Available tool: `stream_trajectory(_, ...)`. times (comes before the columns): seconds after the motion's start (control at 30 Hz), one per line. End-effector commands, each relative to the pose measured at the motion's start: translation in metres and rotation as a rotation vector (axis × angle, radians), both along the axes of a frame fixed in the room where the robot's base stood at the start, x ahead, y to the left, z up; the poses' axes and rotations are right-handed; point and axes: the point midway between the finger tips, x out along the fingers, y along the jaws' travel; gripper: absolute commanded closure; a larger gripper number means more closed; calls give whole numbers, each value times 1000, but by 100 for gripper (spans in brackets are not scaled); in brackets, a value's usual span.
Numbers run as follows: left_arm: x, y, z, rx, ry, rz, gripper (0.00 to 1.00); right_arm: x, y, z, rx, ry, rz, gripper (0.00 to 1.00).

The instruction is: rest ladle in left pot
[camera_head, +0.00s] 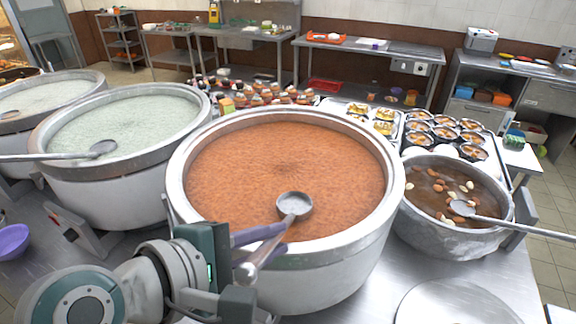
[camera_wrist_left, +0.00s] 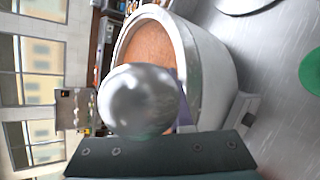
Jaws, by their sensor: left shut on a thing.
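My left gripper (camera_head: 268,243) is shut on the handle of a metal ladle (camera_head: 294,206) at the front rim of the large middle pot (camera_head: 330,272), which holds orange congee. The ladle's round bowl shows over the orange surface; I cannot tell whether it touches. In the left wrist view, a shiny round metal part (camera_wrist_left: 140,100) in front of the gripper hides the fingertips; the middle pot (camera_wrist_left: 205,70) is behind it. A pot with pale congee (camera_head: 120,180) stands left of the middle pot, with another ladle (camera_head: 101,149) in it. The right gripper is not in view.
Another pale-congee pot (camera_head: 75,85) stands at the far left. A smaller pot (camera_head: 440,236) of brown broth with a ladle (camera_head: 463,208) stands right. Trays of small bowls (camera_head: 445,131) lie behind it. A purple bowl (camera_head: 12,242) is at the left edge. A round lid (camera_head: 455,302) lies front right.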

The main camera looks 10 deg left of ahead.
Motion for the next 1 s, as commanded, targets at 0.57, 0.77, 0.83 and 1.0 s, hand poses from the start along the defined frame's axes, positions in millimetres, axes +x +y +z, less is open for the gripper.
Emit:
stream_trajectory(0.57, 0, 1, -2, -1, -2, 1, 100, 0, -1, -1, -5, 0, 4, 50)
stream_trajectory(0.77, 0, 1, -5, -1, -2, 1, 100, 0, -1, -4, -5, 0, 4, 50)
stream_trajectory(0.83, 0, 1, -6, -1, -2, 1, 100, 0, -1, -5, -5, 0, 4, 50)
stream_trajectory(1.0, 0, 1, -6, -1, -2, 1, 65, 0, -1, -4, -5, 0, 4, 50)
